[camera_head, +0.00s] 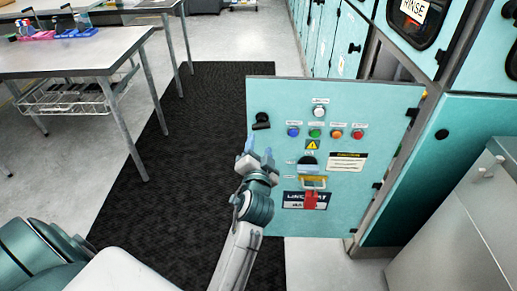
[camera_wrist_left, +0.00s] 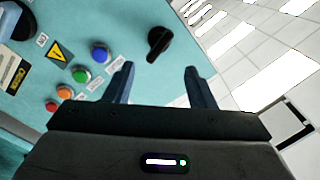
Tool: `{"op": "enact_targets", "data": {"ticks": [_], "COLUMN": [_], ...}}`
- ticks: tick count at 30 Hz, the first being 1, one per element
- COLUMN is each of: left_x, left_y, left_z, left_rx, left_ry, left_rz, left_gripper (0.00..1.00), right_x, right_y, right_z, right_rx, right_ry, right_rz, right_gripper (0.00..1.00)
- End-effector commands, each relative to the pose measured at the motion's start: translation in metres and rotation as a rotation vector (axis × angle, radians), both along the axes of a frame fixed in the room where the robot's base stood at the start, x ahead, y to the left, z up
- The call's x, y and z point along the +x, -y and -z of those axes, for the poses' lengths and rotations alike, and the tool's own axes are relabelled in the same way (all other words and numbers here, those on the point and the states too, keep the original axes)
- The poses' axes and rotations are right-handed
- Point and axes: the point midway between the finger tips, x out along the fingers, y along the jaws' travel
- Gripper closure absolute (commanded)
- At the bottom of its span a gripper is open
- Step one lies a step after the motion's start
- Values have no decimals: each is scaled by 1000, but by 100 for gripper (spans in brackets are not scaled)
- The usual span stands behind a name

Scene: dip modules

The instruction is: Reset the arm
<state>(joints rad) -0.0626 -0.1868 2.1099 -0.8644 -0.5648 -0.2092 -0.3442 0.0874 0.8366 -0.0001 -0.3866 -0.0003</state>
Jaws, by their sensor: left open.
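My left arm reaches up from the bottom of the head view. Its gripper (camera_head: 259,149) is open and empty, in front of a teal panel door (camera_head: 385,110). In the left wrist view the two dark fingers (camera_wrist_left: 159,82) stand apart with nothing between them. A black knob (camera_wrist_left: 159,43) shows beyond the fingers in that view; in the head view the knob (camera_head: 261,122) is just above the fingertips. I cannot tell whether the fingers touch the panel. My right gripper is not in view.
Teal cabinets (camera_head: 440,160) stand at right, with a grey cabinet (camera_head: 450,245) in front. A table (camera_head: 75,55) with small items is at left. A dark mat (camera_head: 195,125) lies clear on the floor.

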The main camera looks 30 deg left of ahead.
Motion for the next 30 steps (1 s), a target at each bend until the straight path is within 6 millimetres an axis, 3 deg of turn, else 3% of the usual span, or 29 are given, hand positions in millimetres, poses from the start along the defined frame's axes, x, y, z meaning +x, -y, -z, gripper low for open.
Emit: {"op": "enact_targets", "data": {"ticks": [6,13,17,20,23,26,30], "left_x": [0,0,6,11,7,-8,-47], "left_y": [0,0,5,13,21,26,29], "left_z": [0,2,32,87,163,239,340], "left_rx": [0,-1,-22,-68,-137,-214,-327], "left_ry": [0,-3,-52,-138,-256,-375,-537], "left_rz": [0,1,27,68,110,138,148], "left_gripper": [50,50,50,50,50,50,50], "right_x": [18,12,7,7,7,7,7], "right_y": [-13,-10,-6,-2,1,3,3], "right_z": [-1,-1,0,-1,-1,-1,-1], "right_rx": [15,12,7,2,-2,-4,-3], "right_ry": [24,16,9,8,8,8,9], "right_rz": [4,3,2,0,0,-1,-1], "right_gripper": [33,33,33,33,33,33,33]}}
